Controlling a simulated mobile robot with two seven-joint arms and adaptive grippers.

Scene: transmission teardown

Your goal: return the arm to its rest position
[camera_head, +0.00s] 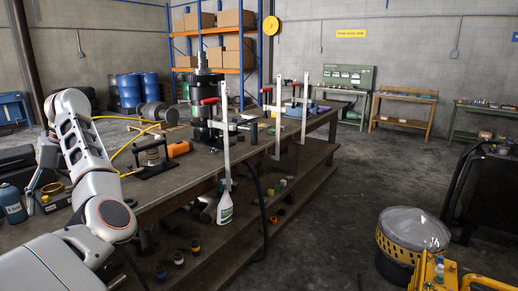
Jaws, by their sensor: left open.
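My left arm (100,190) is white and grey. It rises from the bottom left corner, bends at the top left and comes down over the near left end of the workbench (165,187). My left gripper (34,194) is at the far left, small and partly hidden by the arm. It is open, beside a blue bottle (11,204) and a dark box with yellow parts (54,200). I see nothing held in it. Whether it touches the bench top cannot be told. My right gripper is not in view.
A black upright assembly (204,112) with tall bar clamps (225,135) stands on the bench. A small press-like fixture (153,158) and an orange piece (179,148) lie nearer. A caged drum (409,238) stands right; the floor between is clear.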

